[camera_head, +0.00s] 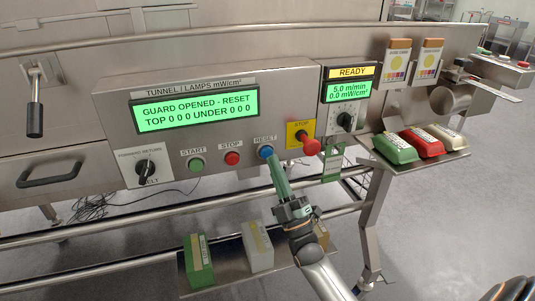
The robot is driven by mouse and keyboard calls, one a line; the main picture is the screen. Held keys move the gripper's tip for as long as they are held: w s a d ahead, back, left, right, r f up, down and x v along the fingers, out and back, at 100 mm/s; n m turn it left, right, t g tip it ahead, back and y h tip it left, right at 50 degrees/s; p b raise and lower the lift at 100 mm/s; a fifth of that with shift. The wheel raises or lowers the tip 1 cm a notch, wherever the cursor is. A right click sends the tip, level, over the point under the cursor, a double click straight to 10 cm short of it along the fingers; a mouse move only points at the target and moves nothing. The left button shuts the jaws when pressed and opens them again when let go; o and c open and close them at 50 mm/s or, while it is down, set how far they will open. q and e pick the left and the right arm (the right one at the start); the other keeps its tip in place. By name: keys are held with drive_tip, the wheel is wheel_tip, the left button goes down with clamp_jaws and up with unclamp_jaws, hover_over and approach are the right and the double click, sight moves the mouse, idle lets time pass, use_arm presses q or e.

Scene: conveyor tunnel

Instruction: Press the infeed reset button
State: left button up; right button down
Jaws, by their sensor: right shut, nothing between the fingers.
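A blue button (265,152) sits under the RESET label on the steel control panel, right of the red STOP button (232,158). My right gripper (273,162) is shut and empty, its green fingers pointing up at the blue button. The fingertips overlap the button's lower right edge in the picture; I cannot tell whether they touch it. The green display (195,112) above reads "GUARD OPENED - RESET" and "TOP 0 0 0 UNDER 0 0 0". My left gripper is not in view.
A red mushroom stop button (311,146) on a yellow plate juts out right of the blue button. A green START button (195,164) and a black selector knob (146,167) are further left.

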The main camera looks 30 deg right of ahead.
drive_tip(key=shift+w, duration=0.1)
drive_tip(key=shift+w+d, duration=0.1)
drive_tip(key=shift+w, duration=0.25)
drive_tip(key=shift+w+d+b, duration=0.1)
drive_tip(key=shift+w+b, duration=0.4)
drive_tip(key=shift+b, duration=0.05)
idle(0.8)
drive_tip(key=shift+s, duration=0.1)
drive_tip(key=shift+s+a+p, duration=0.2)
drive_tip(key=shift+s+p, duration=0.35)
drive_tip(key=shift+s, duration=0.3)
drive_tip(key=shift+s+a+p, duration=0.2)
drive_tip(key=shift+s+p, duration=0.2)
drive_tip(key=shift+s, duration=0.4)
drive_tip(key=shift+s+a+p, duration=0.2)
drive_tip(key=shift+s+p, duration=0.2)
drive_tip(key=shift+s, duration=0.45)
drive_tip(key=shift+s+a+p, duration=0.2)
drive_tip(key=shift+s+p, duration=0.2)
drive_tip(key=shift+s, duration=0.4)
